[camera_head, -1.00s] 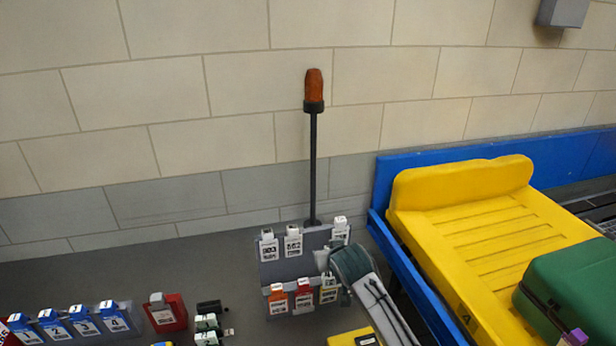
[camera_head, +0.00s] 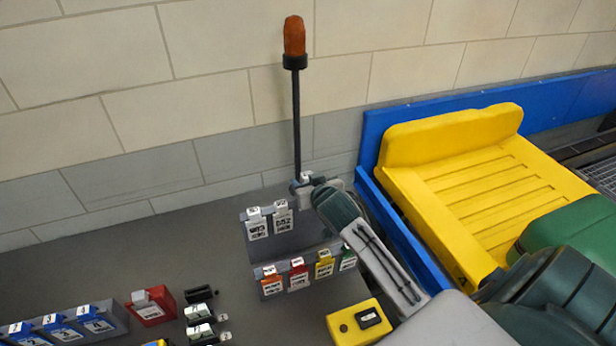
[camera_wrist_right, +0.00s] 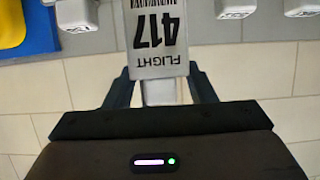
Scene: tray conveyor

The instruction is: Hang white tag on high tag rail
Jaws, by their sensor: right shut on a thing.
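My right gripper (camera_head: 304,184) is shut on a white tag, raised just above the high tag rail (camera_head: 290,243) and in front of the dark pole. In the right wrist view the held white tag (camera_wrist_right: 157,42) sits between the fingers, its print "FLIGHT 417" upside down. Two other white tags hang on the high rail, a left one (camera_head: 257,224) and one beside it (camera_head: 283,217). My right arm hides the rail's right end. The wrist view shows white tag tops on both sides of the held tag. My left gripper is out of view.
Orange, red, yellow and green tags hang on the lower rail, the orange one (camera_head: 271,281) leftmost. A yellow box (camera_head: 345,325) stands in front. A yellow tray (camera_head: 455,185) in a blue-sided conveyor is at right. A dark pole (camera_head: 297,120) with an orange lamp rises behind.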

